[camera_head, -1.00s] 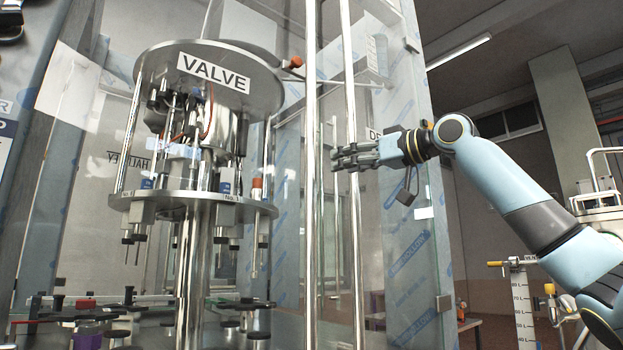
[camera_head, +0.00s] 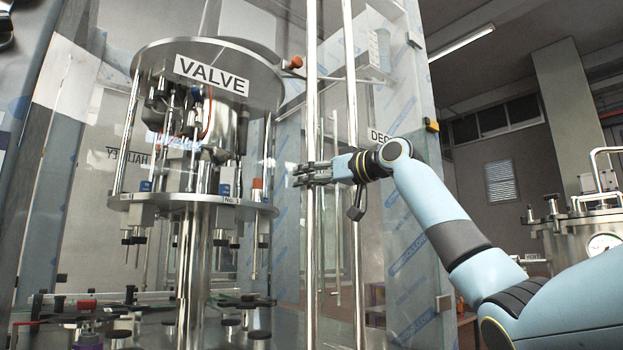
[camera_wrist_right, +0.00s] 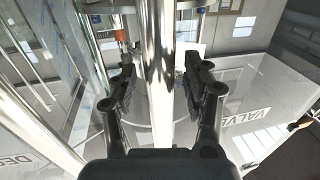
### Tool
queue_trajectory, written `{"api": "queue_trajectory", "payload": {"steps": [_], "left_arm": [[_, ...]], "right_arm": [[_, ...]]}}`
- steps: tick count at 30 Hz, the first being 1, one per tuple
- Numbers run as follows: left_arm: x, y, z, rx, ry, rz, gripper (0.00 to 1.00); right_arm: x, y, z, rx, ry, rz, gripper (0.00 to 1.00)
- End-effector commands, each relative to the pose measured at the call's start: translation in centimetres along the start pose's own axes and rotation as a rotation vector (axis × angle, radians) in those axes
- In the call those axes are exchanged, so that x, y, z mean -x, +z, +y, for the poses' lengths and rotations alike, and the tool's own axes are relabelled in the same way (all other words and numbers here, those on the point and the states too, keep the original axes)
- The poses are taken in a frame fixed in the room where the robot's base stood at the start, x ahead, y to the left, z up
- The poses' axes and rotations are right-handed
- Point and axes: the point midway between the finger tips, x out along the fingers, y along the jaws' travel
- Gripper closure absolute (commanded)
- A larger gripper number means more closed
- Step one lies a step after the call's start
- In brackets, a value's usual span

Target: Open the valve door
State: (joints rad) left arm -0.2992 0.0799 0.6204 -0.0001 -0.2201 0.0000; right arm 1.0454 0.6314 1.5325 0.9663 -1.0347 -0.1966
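The valve door is a clear glass panel with a VALVE label (camera_head: 211,76), seen in front of a round metal filling machine. The label also shows upside down in the right wrist view (camera_wrist_right: 246,118). A tall chrome bar handle (camera_head: 312,95) runs upright along its right side. My right gripper (camera_head: 304,174) is at this bar at mid-height. In the right wrist view the bar (camera_wrist_right: 157,80) stands between the two black fingers (camera_wrist_right: 157,88), with gaps showing on both sides. The gripper is open around the bar. My left gripper does not show clearly.
A second chrome bar (camera_head: 351,90) stands close to the right of the first, by a neighbouring glass panel with a partly hidden DE label (camera_head: 379,136). A steel vessel with a gauge (camera_head: 604,243) stands at the right. The filling machine (camera_head: 195,200) is behind the glass.

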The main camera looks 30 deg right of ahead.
Motion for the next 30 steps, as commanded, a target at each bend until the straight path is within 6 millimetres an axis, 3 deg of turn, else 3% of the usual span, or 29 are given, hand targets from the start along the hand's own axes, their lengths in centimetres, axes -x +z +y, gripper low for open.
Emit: {"api": "queue_trajectory", "payload": {"steps": [1,11,30], "left_arm": [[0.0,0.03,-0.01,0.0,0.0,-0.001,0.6],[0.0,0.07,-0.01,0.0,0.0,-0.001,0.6],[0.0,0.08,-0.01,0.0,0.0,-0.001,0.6]], "right_arm": [[0.01,0.01,0.0,0.0,0.0,0.0,0.57],[0.02,0.01,0.01,-0.001,0.0,0.0,1.0],[0.05,0.03,0.08,0.0,0.002,-0.001,1.0]]}}
